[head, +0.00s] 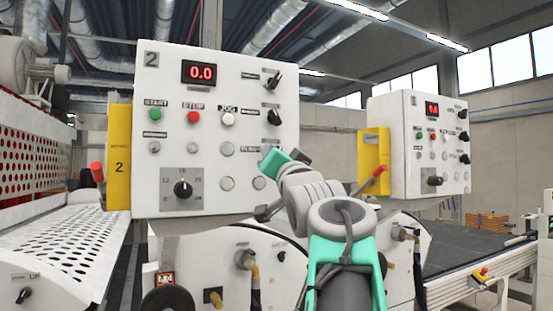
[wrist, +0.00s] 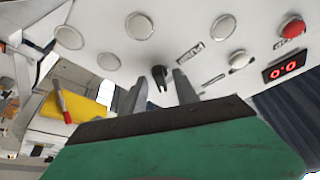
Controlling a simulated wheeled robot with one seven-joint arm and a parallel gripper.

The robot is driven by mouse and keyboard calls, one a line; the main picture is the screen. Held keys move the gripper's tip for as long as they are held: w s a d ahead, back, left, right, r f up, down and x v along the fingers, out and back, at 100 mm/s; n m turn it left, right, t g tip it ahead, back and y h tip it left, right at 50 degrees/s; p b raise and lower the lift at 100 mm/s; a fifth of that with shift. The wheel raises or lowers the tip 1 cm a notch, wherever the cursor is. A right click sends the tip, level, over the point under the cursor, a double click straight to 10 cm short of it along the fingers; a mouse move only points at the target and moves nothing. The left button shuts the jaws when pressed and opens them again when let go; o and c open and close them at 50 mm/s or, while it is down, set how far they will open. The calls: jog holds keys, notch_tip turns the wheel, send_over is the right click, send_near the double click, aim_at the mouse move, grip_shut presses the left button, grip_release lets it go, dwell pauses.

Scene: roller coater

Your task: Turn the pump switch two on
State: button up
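Control panel two (head: 215,60) is a white box marked "2" with a red display. In the wrist view a black rotary switch (wrist: 159,74) sits on the panel face, beside a small label that seems to read "PUMP" (wrist: 190,53). My gripper (wrist: 158,88) is open, with its two grey fingers on either side of this switch. I cannot tell whether they touch it. In the head view my teal gripper (head: 272,158) is at the right edge of the panel and covers this switch. The fingertips and the switch's exact setting are hard to make out.
Two other black switches, an upper one (head: 274,80) and a lower one (head: 274,117), sit above my gripper. Green, red and white buttons and a dial (head: 183,188) are to the left. A second panel (head: 400,150) with a yellow bracket (head: 371,150) stands right.

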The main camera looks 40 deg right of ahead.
jog(key=b+v, duration=0.2)
jog(key=v, duration=0.5)
jog(key=shift+s+b, duration=0.15)
jog(key=shift+b, duration=0.25)
jog(key=shift+a+f, duration=0.1)
jog(key=shift+a, duration=0.05)
jog(key=w+a+f+n+g+y, duration=0.1)
jog(key=w+a+f+g+y, duration=0.2)
jog(key=f, duration=0.8)
jog(key=w+a+f+n+g+y, duration=0.1)
jog(key=w+a+f+n+g, duration=0.2)
jog(key=f, duration=0.9)
jog(key=w+a+f+g+y, duration=0.1)
jog(key=w+a+f+y, duration=0.3)
jog(key=f, duration=0.7)
jog(key=s+a+f+n+g+y, duration=0.1)
jog(key=s+a+f+n+g, duration=0.1)
jog(key=a+f, duration=0.5)
jog(key=s+a+f+n+g+y, duration=0.1)
jog(key=s+a+f+n+g, duration=0.15)
jog(key=f, duration=0.95)
jog(key=s+a+f+n+g, duration=0.4)
jog(key=s+a+f, duration=0.4)
jog(key=s+f, duration=0.1)
jog(key=shift+s+f, duration=0.4)
jog(key=shift+s, duration=0.05)
